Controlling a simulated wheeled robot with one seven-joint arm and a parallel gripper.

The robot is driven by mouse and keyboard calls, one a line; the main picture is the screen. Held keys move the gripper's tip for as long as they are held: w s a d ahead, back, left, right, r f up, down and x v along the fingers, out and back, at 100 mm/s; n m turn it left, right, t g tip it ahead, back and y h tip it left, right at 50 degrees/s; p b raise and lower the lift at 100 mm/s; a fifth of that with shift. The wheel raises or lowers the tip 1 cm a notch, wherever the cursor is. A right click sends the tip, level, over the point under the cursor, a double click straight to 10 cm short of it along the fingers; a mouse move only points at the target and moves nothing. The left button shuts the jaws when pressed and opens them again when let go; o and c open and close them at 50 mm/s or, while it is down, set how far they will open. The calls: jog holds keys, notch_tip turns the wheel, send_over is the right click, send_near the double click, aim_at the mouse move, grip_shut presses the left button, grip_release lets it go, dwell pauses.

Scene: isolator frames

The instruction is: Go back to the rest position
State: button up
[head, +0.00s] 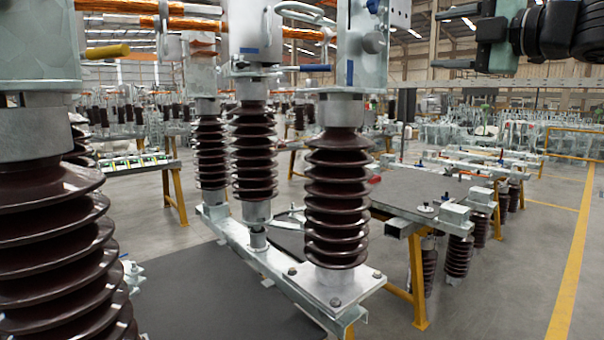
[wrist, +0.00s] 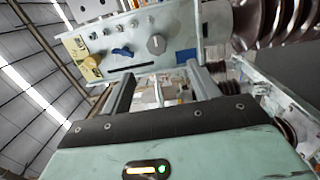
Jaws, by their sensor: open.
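My gripper (head: 443,39) is at the upper right of the head view, its two fingers apart and pointing left. Nothing shows between them. In the wrist view my gripper (wrist: 160,82) is also open, with only blurred background between the fingers. The near isolator frame has dark brown ribbed insulators (head: 337,200) on a galvanized beam (head: 270,262). In the head view my gripper is right of its top metal plates (head: 368,45), apart from them. The wrist view shows a grey metal plate (wrist: 180,45) with a yellow part (wrist: 91,66) and a blue part (wrist: 123,51) beyond the fingers.
A large insulator (head: 50,230) stands close at the left. A grey-topped table (head: 420,192) with yellow legs stands to the right, with more frame parts behind it. Open floor (head: 500,280) and a yellow line (head: 575,265) lie at the far right.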

jog(key=s+a+f+m+g+h, duration=0.15)
jog(key=a+f+m, duration=0.25)
jog(key=f, duration=0.4)
jog(key=s+a+f+m+g+h+p, duration=0.1)
jog(key=a+f+m+g+h, duration=0.15)
jog(key=a+f+m, duration=0.4)
jog(key=s+a+f+m+g+h, duration=0.1)
jog(key=f+m+h, duration=0.15)
jog(key=f, duration=0.75)
jog(key=s+a+f+m+g+h, duration=0.1)
jog(key=s+f+g, duration=0.4)
jog(key=s, duration=0.8)
jog(key=s+a+f+m+g+h, duration=0.1)
jog(key=s+f+g, duration=0.4)
jog(key=s+f, duration=0.7)
jog(key=shift+s+a+f+m+g+h+p, duration=0.15)
jog(key=shift+s+a+m+g+h+p, duration=0.25)
jog(key=shift+s+m, duration=0.6)
jog(key=shift+a, duration=0.1)
